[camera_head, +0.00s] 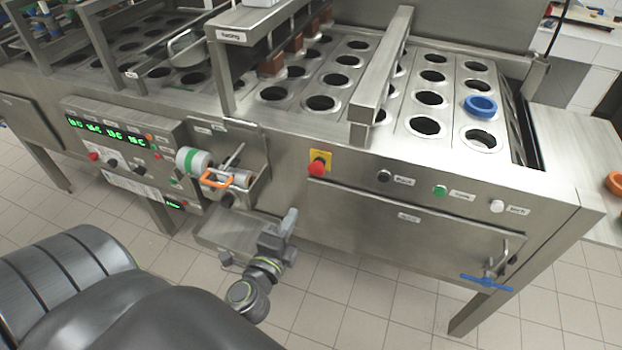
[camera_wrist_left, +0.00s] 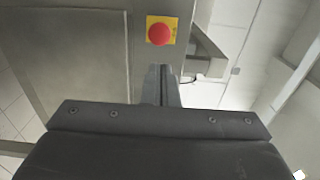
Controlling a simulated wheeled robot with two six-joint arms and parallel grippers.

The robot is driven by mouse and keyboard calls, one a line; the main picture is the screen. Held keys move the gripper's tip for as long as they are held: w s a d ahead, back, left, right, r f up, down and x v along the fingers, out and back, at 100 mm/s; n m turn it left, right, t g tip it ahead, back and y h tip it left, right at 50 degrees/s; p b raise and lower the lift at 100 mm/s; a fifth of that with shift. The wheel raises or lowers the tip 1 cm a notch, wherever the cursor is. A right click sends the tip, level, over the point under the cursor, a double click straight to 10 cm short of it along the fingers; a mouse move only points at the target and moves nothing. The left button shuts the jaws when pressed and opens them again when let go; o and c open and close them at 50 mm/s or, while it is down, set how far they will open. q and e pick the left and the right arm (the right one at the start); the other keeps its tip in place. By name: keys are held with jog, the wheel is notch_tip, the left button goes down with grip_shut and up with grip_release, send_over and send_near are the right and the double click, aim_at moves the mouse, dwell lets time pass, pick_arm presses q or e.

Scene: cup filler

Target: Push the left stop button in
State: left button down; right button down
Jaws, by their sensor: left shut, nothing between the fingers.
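A red mushroom stop button (camera_head: 316,168) on a yellow plate sits on the steel front of the machine, near the middle of the head view. A red button on a yellow plate (camera_wrist_left: 160,34) also shows in the left wrist view, ahead of the fingers. My left gripper (camera_head: 291,215) is below and slightly left of the button in the head view, apart from it. Its fingers (camera_wrist_left: 161,73) are together and empty. A smaller red button (camera_head: 94,157) is on the control panel at the left. My right gripper is not in view.
An orange handle (camera_head: 215,180) and a white-and-green cylinder (camera_head: 193,160) stick out left of the yellow plate. Black, green and white buttons (camera_head: 440,190) line the front to its right. The tiled floor (camera_head: 370,310) is clear.

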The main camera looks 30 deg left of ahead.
aim_at(315, 172)
pick_arm(q)
jog(key=p+x, duration=0.2)
jog(key=x, duration=0.9)
jog(key=shift+w+a, duration=0.2)
jog(key=shift+w, duration=0.15)
jog(key=shift+w+a+p, duration=0.15)
jog(key=shift+w+p, duration=0.15)
jog(key=shift+w, duration=0.25)
jog(key=shift+w, duration=0.1)
